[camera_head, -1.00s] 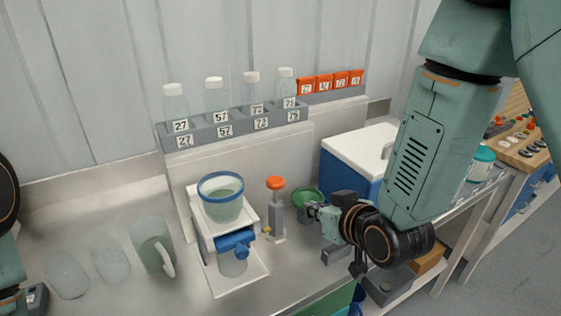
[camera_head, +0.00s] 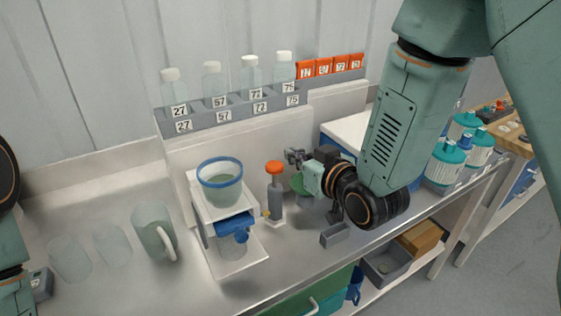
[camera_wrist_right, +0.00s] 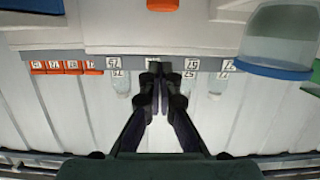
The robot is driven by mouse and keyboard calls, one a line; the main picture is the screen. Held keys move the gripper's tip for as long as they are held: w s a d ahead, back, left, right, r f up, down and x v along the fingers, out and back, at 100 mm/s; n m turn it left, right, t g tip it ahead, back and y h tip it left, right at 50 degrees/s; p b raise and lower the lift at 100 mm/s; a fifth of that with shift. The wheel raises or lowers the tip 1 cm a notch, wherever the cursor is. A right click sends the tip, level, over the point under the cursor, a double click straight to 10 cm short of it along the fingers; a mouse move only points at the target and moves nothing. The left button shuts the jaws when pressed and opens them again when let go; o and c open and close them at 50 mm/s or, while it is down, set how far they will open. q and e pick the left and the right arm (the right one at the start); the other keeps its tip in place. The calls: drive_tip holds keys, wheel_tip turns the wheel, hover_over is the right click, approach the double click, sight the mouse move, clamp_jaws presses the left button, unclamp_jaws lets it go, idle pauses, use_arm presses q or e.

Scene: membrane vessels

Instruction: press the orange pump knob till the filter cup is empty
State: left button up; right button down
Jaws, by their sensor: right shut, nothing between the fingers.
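The orange pump knob (camera_head: 274,167) tops a grey upright pump (camera_head: 275,200) on the bench. It also shows at the top edge of the right wrist view (camera_wrist_right: 160,5). The filter cup (camera_head: 220,184), clear with a blue rim, sits on a white stand (camera_head: 206,228) left of the pump and holds pale greenish liquid. My right gripper (camera_head: 291,156) is shut and empty, just right of the knob and about knob height; contact is not evident. My left gripper is out of view.
Numbered bottles (camera_head: 250,76) stand in a grey rack (camera_head: 220,115) behind. A jug (camera_head: 152,232) stands at left. A small grey box (camera_head: 334,235) is near the front edge.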

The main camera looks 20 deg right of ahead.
hover_over(275, 167)
drive_tip(key=s+d, duration=0.1)
drive_tip(key=s, duration=0.1)
drive_tip(key=f, duration=0.5)
drive_tip(key=shift+w+f+p, duration=0.35)
drive_tip(key=shift+w+p, duration=0.05)
drive_tip(key=shift+s+r, duration=0.1)
drive_tip(key=shift+s, duration=0.05)
wheel_tip(275, 167, down, 5)
drive_tip(key=b, duration=0.3)
